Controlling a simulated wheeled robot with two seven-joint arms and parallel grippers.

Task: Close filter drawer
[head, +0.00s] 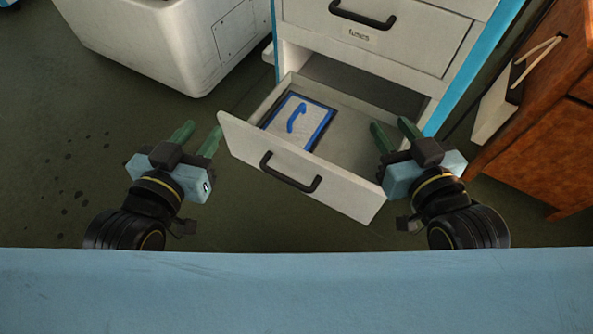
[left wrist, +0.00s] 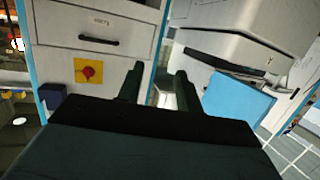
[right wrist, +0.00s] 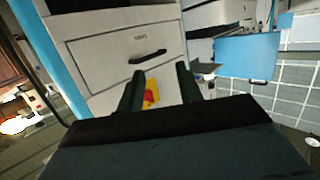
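The filter drawer (head: 350,196) is the lowest drawer of a white cabinet and stands pulled well out. Its front has a black bar handle (head: 290,172). A white item with a blue frame and a blue handle (head: 299,118) lies inside it. My left gripper (head: 197,136) is open and empty, left of the drawer front and apart from it. My right gripper (head: 394,130) is open and empty near the drawer's right end; I cannot tell whether it touches the drawer. The wrist views show both grippers' green fingers apart with nothing between them.
A closed drawer with a label and black handle (head: 363,14) is above the open one. A white machine housing (head: 165,45) stands at the left, a brown wooden cabinet (head: 540,120) at the right. The dark floor on the left is clear.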

